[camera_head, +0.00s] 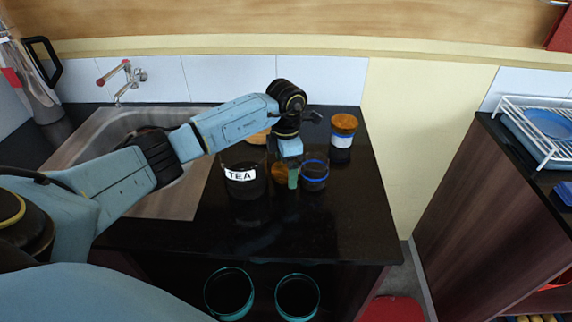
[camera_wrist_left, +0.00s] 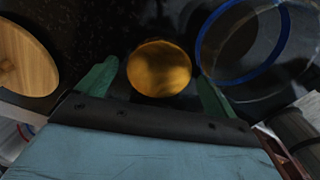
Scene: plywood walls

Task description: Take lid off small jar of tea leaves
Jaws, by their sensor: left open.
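A dark jar with a white TEA label (camera_head: 241,175) stands on the black counter, left of my left gripper. An amber, round-topped thing (camera_head: 279,172) stands between it and a clear glass jar with a blue band (camera_head: 314,176). My left gripper (camera_head: 292,178) points down and is open there. In the left wrist view the gripper's green fingers (camera_wrist_left: 158,72) are on either side of the amber round top (camera_wrist_left: 159,68), with gaps visible. Whether this top is the small tea jar's lid, I cannot tell. The glass jar's blue rim (camera_wrist_left: 262,68) is close to the right finger. My right gripper is not in view.
A jar with a wooden lid (camera_head: 343,123) stands at the counter's back right. A wooden disc (camera_head: 260,138) is partly behind my arm. A sink (camera_head: 120,125) is on the left. The counter's front right is clear. A dish rack (camera_head: 535,125) is far right.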

